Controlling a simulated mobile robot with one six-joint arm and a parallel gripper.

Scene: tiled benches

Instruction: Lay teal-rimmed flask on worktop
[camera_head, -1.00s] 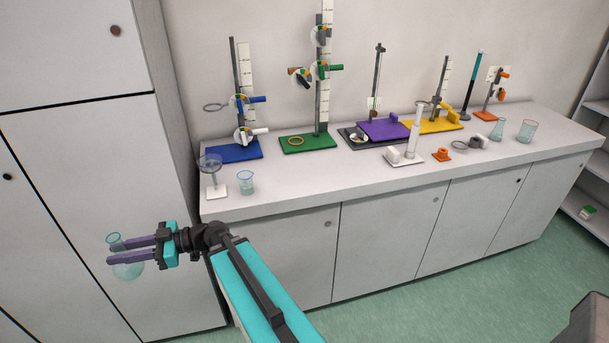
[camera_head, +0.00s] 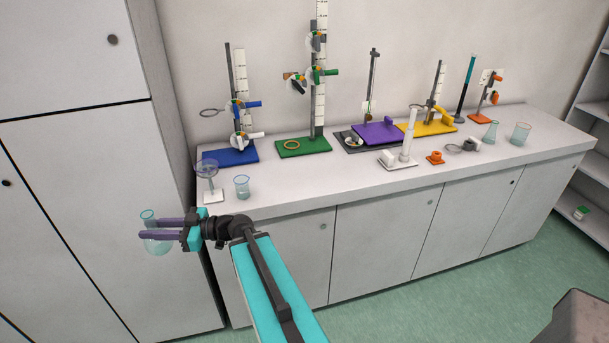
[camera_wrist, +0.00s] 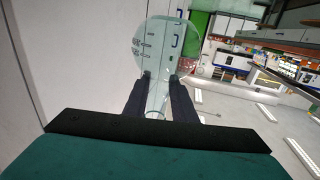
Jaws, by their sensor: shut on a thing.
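The teal-rimmed flask (camera_head: 157,246) is clear glass with a round body and a narrow neck. My gripper (camera_head: 160,228) is shut on its neck, and the flask hangs upright with its rim up. It is in front of the tall cabinet, left of the worktop's left end and below its top. In the wrist view the flask (camera_wrist: 158,50) sits between the two dark fingers (camera_wrist: 160,92), its body beyond them. The worktop (camera_head: 300,180) is a long pale bench top along the wall.
A beaker (camera_head: 242,187) and a glass dish on a white stand (camera_head: 212,196) stand near the worktop's left end. Stands on blue (camera_head: 240,157), green (camera_head: 318,147), purple (camera_head: 372,134) and yellow (camera_head: 435,125) bases line the back. The front strip right of the beaker is clear.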

